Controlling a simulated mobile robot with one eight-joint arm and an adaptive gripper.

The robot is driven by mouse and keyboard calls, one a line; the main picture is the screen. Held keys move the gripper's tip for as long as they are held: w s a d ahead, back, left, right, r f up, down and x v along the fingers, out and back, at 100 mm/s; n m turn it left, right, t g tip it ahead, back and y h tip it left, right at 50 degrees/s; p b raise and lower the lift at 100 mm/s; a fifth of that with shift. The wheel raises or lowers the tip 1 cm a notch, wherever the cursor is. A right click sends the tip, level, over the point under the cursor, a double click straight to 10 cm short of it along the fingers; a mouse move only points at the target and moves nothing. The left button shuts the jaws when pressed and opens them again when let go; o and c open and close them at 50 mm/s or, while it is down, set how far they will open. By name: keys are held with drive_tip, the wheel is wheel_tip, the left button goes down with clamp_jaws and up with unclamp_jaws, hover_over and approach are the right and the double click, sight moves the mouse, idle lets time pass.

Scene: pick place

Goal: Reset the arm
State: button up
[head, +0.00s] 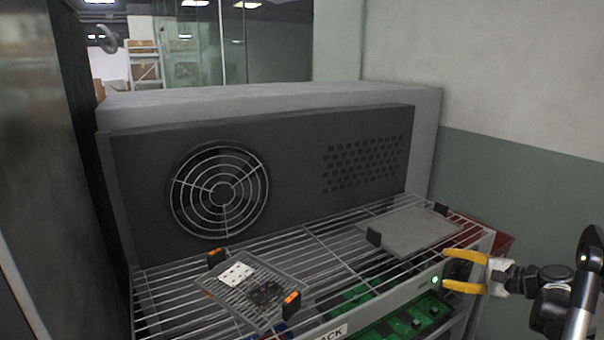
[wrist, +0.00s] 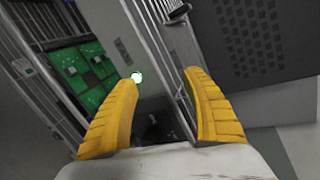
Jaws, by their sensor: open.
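My gripper (head: 447,270) has yellow fingers and is at the right of the head view, in front of the right front corner of the wire rack (head: 309,236). Its fingers are spread apart with nothing between them. In the wrist view, the open gripper (wrist: 163,85) shows both yellow fingers, with the rack's edge and a glowing light (wrist: 137,77) beyond them. My arm comes in from the right edge of the head view.
On the rack lie a tray with a white plate (head: 236,274) and a dark clump (head: 265,293), and a flat grey plate (head: 412,231). A dark panel with a fan (head: 218,191) stands behind. Green boards (head: 405,322) sit below. A red object (head: 503,243) is behind the rack's right end.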

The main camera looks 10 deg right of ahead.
drive_tip(key=s+a+r+n+g+h, duration=0.1)
drive_tip(key=s+a+r+n+g, duration=0.2)
drive_tip(key=a, duration=0.8)
drive_tip(key=s+a+r+n+g+h, duration=0.1)
drive_tip(key=s+a+r+n, duration=0.25)
drive_tip(key=a, duration=0.65)
drive_tip(key=s+a+n+h, duration=0.2)
drive_tip(key=s+a+n, duration=0.2)
drive_tip(key=s, duration=0.6)
drive_tip(key=s+a+f+n+h, duration=0.1)
drive_tip(key=s+a+n, duration=0.4)
drive_tip(key=s, duration=0.5)
drive_tip(key=shift+a+g+h, duration=0.35)
drive_tip(key=shift+g+h, duration=0.05)
drive_tip(key=shift+h, duration=0.4)
